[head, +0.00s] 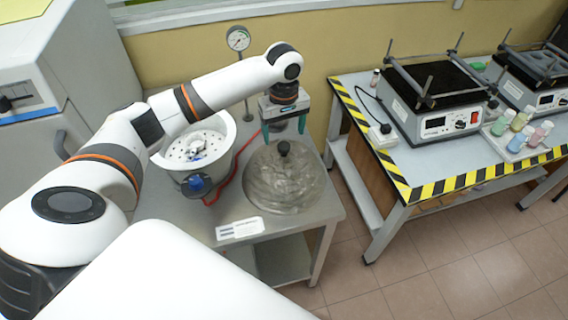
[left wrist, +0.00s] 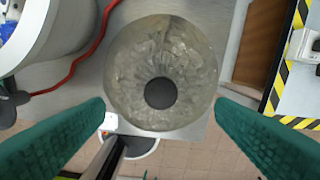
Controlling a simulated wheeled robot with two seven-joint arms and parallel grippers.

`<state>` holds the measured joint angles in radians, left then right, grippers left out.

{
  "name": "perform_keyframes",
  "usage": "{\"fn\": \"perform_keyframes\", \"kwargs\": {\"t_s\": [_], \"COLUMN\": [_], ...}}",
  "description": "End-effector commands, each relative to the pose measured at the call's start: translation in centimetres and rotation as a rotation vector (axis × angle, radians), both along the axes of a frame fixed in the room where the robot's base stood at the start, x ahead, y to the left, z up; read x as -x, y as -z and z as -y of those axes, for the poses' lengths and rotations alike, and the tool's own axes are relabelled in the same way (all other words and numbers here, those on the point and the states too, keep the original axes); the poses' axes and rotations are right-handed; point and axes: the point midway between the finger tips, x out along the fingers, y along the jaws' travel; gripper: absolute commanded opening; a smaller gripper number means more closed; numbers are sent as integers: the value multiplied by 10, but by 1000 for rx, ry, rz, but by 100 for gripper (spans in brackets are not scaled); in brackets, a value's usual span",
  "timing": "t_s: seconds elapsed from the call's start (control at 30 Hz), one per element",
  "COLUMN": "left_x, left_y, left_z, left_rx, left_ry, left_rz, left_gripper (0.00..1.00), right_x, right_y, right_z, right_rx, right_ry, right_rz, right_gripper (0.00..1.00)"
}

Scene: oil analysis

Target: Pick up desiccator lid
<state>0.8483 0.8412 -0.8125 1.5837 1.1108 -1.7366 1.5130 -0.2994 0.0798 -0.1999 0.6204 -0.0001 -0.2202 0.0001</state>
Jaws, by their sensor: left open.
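The desiccator lid (head: 284,185) is a clear glass dome with a black knob (head: 284,148) on top. It rests on the grey metal table (head: 228,208), to the right of the white desiccator bowl (head: 222,133). My left gripper (head: 284,128) is open and empty above the far side of the lid, with its green fingers pointing down. In the left wrist view the lid (left wrist: 160,72) lies between and beyond the two spread fingers, with the black knob (left wrist: 160,93) near the middle. I see no contact with the knob. My right gripper is not in view.
A gauge (head: 238,39) on a thin post stands behind the bowl, and a red hose (head: 236,165) runs between bowl and lid. A white label (head: 239,229) lies at the table's front. A second table (head: 437,160) with black-and-yellow edging holds shaker machines and small bottles.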

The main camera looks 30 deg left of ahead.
Motion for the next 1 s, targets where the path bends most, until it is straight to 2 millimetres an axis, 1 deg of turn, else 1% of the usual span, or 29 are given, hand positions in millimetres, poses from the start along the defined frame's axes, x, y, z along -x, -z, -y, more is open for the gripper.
{"fn": "perform_keyframes", "kwargs": {"t_s": [0.1, 0.27, 0.4, 0.53, 0.63, 0.83, 0.87, 1.0], "left_x": [0, 0, -1, -1, -1, -1, -1, -2], "left_y": [12, 23, 43, 62, 68, 69, 69, 69], "left_z": [0, 0, -1, -1, -2, -1, -1, -1], "left_rx": [-1, 0, -1, -1, -1, -1, -1, -1], "left_ry": [1, 2, 1, 3, 3, 4, 4, 3], "left_rz": [-1, -1, -3, 0, 1, 2, 2, 2], "left_gripper": [79, 79, 79, 79, 79, 79, 76, 53], "right_x": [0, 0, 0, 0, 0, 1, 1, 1], "right_y": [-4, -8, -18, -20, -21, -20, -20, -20], "right_z": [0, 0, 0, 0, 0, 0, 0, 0], "right_rx": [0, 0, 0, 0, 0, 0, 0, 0], "right_ry": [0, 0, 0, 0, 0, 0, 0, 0], "right_rz": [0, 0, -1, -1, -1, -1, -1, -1], "right_gripper": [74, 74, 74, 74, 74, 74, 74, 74]}}
